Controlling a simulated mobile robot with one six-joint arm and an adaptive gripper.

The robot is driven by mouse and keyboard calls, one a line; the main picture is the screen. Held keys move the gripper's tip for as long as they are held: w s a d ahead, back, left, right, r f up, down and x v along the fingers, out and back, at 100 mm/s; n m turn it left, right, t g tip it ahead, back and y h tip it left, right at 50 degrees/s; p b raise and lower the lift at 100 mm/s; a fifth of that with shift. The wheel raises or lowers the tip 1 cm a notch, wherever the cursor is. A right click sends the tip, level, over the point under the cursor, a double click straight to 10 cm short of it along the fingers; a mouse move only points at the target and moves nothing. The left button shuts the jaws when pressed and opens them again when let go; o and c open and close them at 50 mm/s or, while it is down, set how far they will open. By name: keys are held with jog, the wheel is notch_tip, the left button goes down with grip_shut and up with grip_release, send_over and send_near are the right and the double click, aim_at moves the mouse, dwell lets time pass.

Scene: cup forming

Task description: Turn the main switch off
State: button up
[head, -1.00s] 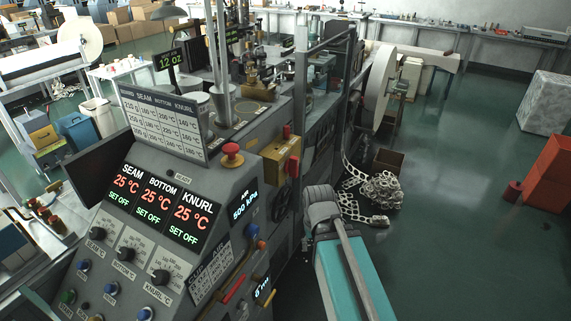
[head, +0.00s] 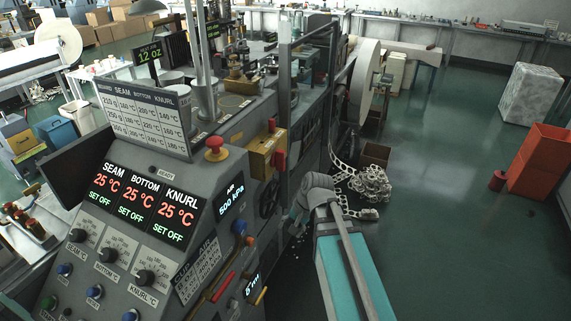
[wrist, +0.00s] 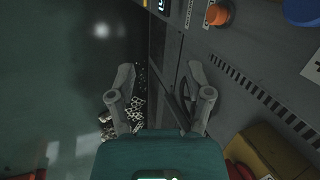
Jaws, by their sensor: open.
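A yellow box with a red handle, which looks like the main switch (head: 264,152), sits on the grey machine's right side in the head view. Its red handle (head: 279,160) stands on the box's right face. In the wrist view a yellow box (wrist: 262,150) shows at the lower right, partly cut off, with a bit of red beside it. My gripper (head: 298,208) is in front of the machine's side, lower than the box and to its right, apart from it. In the wrist view my gripper (wrist: 160,92) has its two fingers spread with nothing between them.
The sloped control panel (head: 135,225) has knobs, displays and a red mushroom button (head: 215,149). A black handwheel (head: 268,198) and a blue-knobbed lever (head: 240,228) are on the machine's side. Chain-like scrap (head: 370,183) lies on the floor beyond.

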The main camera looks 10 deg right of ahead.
jog(key=w+m+t+y+b, duration=0.1)
jog(key=w+m+y+b, duration=0.1)
jog(key=w+m+y, duration=0.15)
jog(key=m+t+y+b, duration=0.65)
jog(key=m+t, duration=0.25)
jog(key=m, duration=0.7)
send_near(284, 160)
jog(key=s+d, duration=0.1)
jog(key=d, duration=0.2)
jog(key=shift+s+a+f, duration=0.1)
jog(key=shift+a, duration=0.1)
jog(key=shift+a, duration=0.15)
jog(key=shift+x, duration=6.85)
jog(key=shift+s, duration=0.1)
